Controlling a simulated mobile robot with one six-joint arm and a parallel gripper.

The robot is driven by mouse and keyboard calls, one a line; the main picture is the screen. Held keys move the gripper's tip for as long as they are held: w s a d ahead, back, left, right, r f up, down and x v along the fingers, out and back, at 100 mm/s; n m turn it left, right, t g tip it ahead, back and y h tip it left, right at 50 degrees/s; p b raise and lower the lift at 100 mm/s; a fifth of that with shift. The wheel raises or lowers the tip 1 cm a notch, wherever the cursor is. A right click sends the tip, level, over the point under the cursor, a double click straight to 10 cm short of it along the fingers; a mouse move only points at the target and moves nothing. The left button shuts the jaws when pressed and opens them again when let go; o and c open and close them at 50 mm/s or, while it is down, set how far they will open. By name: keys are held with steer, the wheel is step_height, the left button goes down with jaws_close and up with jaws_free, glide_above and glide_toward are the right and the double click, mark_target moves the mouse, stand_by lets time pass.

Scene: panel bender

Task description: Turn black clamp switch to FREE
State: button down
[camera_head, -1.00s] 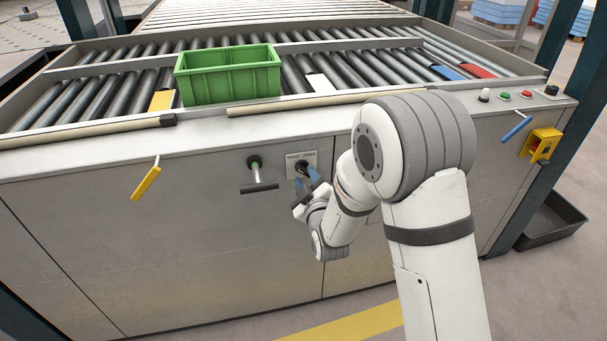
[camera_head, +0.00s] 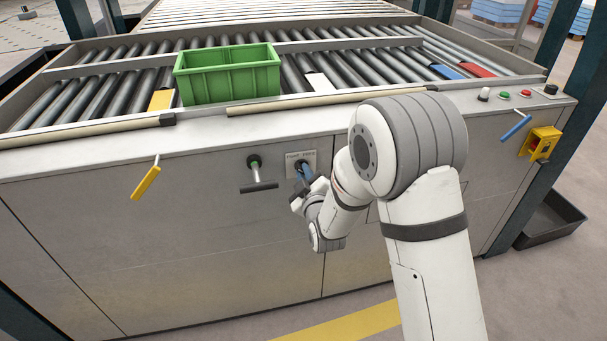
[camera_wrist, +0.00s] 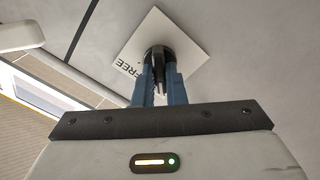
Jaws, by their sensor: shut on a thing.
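The black clamp switch (camera_head: 301,166) sits on a pale label plate (camera_head: 308,158) on the machine's front panel, right of the green and black T-handle. In the wrist view the round black switch (camera_wrist: 158,56) is in front of the plate (camera_wrist: 182,45), where the word FREE shows at the left; the other word is hidden. My gripper (camera_head: 305,171) reaches the switch from below right. Its blue fingers (camera_wrist: 159,80) are shut on the switch's handle. The fingers and the switch's dark body hide much of the handle, so I cannot tell exactly which word it points to.
A T-handle (camera_head: 258,172) is close at the left, and a yellow lever (camera_head: 146,182) hangs farther left. A blue lever (camera_head: 516,127) and a yellow box (camera_head: 540,144) are at the right. A green crate (camera_head: 228,75) stands on the rollers above. The panel below is clear.

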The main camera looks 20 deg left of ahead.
steer(key=shift+f+m+b, duration=0.15)
steer(key=shift+m+b, duration=0.15)
steer(key=shift+b, duration=0.25)
steer(key=shift+w+d+m+b, duration=0.1)
steer(key=shift+m+b, duration=4.2)
steer(key=shift+b, duration=1.35)
steer(key=shift+d+m+b, duration=0.1)
steer(key=shift+m+b, duration=4.2)
steer(key=shift+b, duration=1.3)
steer(key=c, duration=1.5)
jaws_free()
